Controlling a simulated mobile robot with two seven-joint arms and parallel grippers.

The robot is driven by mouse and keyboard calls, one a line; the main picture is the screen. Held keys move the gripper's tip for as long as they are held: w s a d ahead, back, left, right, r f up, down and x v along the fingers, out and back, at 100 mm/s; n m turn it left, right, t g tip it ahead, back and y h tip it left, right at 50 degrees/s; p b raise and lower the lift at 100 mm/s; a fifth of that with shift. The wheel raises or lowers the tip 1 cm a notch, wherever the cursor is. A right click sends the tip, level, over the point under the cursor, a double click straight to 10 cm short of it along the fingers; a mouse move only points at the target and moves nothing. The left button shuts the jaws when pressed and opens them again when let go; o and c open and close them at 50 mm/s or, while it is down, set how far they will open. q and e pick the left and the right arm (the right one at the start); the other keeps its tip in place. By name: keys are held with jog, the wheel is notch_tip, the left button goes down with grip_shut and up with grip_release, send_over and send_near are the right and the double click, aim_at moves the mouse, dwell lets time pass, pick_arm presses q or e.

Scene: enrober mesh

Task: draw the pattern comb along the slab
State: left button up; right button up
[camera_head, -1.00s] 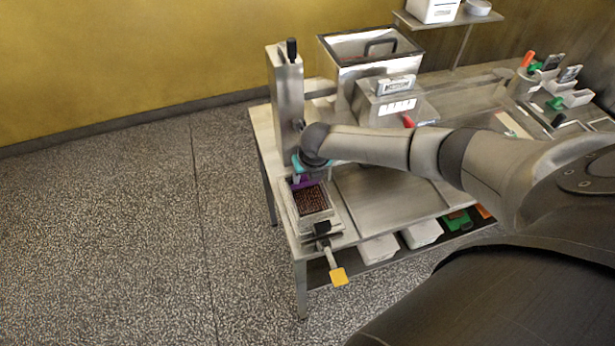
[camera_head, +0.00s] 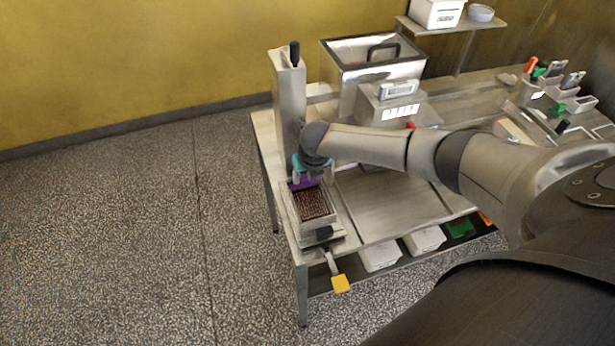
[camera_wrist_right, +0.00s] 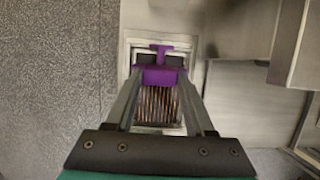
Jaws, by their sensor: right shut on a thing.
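The purple pattern comb (camera_head: 305,182) is at the far end of the slab, and it also shows in the right wrist view (camera_wrist_right: 158,74). My right gripper (camera_head: 308,172) is shut on the comb; its two fingers reach to it in the right wrist view (camera_wrist_right: 160,80). The dark brown slab (camera_head: 312,204) lies in a metal frame at the table's left corner. Lengthwise stripes show on the slab in the right wrist view (camera_wrist_right: 157,108). Whether the comb's teeth touch the slab is hidden. My left gripper is not in view.
A steel column (camera_head: 289,95) with a black knob stands just behind the frame. A steel tank (camera_head: 370,65) and a control box (camera_head: 396,104) stand to the right. A yellow-ended handle (camera_head: 340,283) sticks out past the front edge. Bare table (camera_head: 385,205) lies right of the frame.

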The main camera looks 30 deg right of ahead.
jog(key=shift+w+d+b, duration=0.15)
jog(key=shift+w+b, duration=0.25)
jog(key=shift+w, duration=0.2)
dwell(0.3)
notch_tip(320, 180, up, 3)
jog(key=p, duration=0.2)
jog(key=shift+f+p, duration=0.15)
jog(key=shift+p, duration=0.15)
jog(key=shift+r+p, duration=0.5)
jog(key=shift+r, duration=1.65)
